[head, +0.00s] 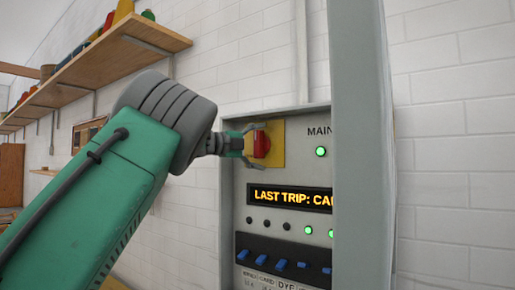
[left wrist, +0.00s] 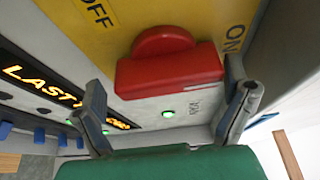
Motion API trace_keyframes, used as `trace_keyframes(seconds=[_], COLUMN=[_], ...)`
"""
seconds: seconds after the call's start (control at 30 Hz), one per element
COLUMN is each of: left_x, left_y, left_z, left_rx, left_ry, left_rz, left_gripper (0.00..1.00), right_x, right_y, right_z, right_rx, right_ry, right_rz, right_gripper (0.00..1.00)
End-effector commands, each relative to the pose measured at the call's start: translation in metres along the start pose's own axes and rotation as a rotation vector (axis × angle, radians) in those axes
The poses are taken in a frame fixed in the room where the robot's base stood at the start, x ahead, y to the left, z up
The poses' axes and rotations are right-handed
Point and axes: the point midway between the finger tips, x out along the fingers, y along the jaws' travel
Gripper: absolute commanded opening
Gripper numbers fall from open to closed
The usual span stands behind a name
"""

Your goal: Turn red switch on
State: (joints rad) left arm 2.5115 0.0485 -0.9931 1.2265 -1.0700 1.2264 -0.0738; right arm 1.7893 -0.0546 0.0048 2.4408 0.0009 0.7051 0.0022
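The red switch (head: 261,144) is a rotary handle on a yellow plate (head: 277,132) at the upper left of a grey control panel. In the left wrist view the red switch (left wrist: 168,70) shows close up, with OFF at the upper left of its yellow plate (left wrist: 150,22) and ON at the right. My left gripper (head: 250,143) is at the switch, its fingers open. In the left wrist view the left gripper (left wrist: 166,85) has one finger on each side of the handle. The right finger is close to the handle's end; I cannot tell whether it touches. My right gripper is not in view.
A lit display (head: 292,197), green lamps (head: 320,152) and a row of blue switches (head: 282,264) are on the panel. A tall grey upright slab (head: 361,150) hides the panel's right side. Wooden shelves (head: 110,53) hang on the white brick wall at left.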

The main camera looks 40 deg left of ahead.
Motion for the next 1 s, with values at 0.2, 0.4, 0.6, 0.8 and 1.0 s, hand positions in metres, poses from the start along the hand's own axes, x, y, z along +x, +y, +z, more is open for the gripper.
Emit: trace_keyframes(seconds=[0.2, 0.4, 0.6, 0.8, 1.0], left_x=[-0.002, -0.015, -0.053, -0.092, -0.113], left_y=[-0.002, -0.002, -0.002, -0.001, -0.001], left_z=[0.004, 0.009, 0.006, 0.002, -0.001], left_rx=[-0.001, -0.004, -0.004, -0.001, 0.002], left_ry=[-0.004, -0.007, -0.008, -0.005, -0.003], left_rz=[-0.006, -0.011, -0.01, -0.007, -0.003], left_gripper=[0.95, 0.95, 0.95, 0.95, 0.95], right_x=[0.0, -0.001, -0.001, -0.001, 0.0], right_y=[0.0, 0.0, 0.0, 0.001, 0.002], right_z=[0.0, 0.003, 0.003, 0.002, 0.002], right_rx=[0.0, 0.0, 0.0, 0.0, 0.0], right_ry=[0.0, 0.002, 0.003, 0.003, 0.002], right_rz=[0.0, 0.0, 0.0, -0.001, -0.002], right_gripper=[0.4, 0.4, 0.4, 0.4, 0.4])
